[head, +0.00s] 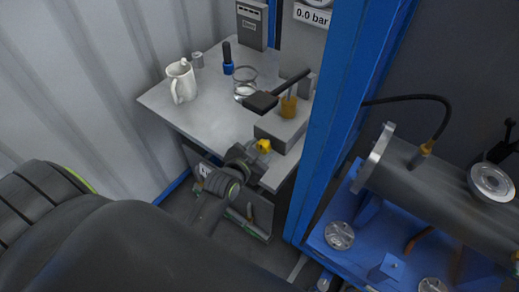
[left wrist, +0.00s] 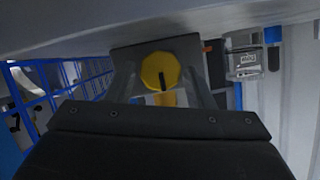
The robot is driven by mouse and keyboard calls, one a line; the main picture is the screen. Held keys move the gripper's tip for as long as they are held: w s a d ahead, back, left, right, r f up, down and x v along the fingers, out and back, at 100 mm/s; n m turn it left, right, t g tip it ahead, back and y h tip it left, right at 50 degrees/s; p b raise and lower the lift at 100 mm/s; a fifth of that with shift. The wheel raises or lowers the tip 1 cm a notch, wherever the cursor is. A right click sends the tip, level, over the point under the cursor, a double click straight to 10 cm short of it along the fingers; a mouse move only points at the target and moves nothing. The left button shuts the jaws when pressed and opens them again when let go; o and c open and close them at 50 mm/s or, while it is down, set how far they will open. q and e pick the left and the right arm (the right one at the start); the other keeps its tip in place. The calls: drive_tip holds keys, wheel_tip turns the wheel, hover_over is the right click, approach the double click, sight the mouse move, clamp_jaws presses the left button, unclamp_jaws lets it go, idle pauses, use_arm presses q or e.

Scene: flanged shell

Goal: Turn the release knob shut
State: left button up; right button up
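The release knob is a round yellow knob with a dark slot or mark on its face. It sits on the near side of the grey pump block (head: 280,128), and its yellow edge (head: 263,146) shows in the head view. In the left wrist view the knob (left wrist: 158,72) faces the camera, with the dark mark nearly upright. My left gripper (head: 252,156) is at the knob. Its two fingers stand on either side of it, with gaps visible, so it looks open; contact cannot be told. My left arm hides the lower left. My right gripper is not in view.
The pump's black lever (head: 275,92) sticks up over the block. A white mug (head: 181,82), a glass dish (head: 244,82) and a blue-black bottle (head: 228,60) stand on the grey table (head: 165,98). A blue post (head: 335,110) rises right. The display (head: 313,16) reads 0.0 bar.

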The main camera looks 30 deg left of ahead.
use_arm(q)
drive_tip(key=b+v, duration=0.2)
drive_tip(key=v, duration=1.5)
drive_tip(key=shift+s, duration=0.2)
drive_tip(key=s+a+f+n+g, duration=0.1)
drive_tip(key=s+f+g, duration=0.2)
drive_tip(key=f, duration=1.3)
drive_tip(key=s+a+f+n+g, duration=0.15)
drive_tip(key=f+g, duration=0.25)
drive_tip(key=f, duration=1.3)
drive_tip(key=s+a+f+n+g, duration=0.1)
drive_tip(key=s+f+g, duration=0.1)
drive_tip(key=s+f, duration=0.6)
drive_tip(key=s+a+f+n+g+y, duration=0.1)
drive_tip(key=s+a+f+g, duration=0.1)
drive_tip(key=s+f, duration=0.7)
drive_tip(key=s+g, duration=0.1)
drive_tip(key=s, duration=0.2)
drive_tip(key=shift+s+a, duration=0.2)
drive_tip(key=shift+a, duration=0.1)
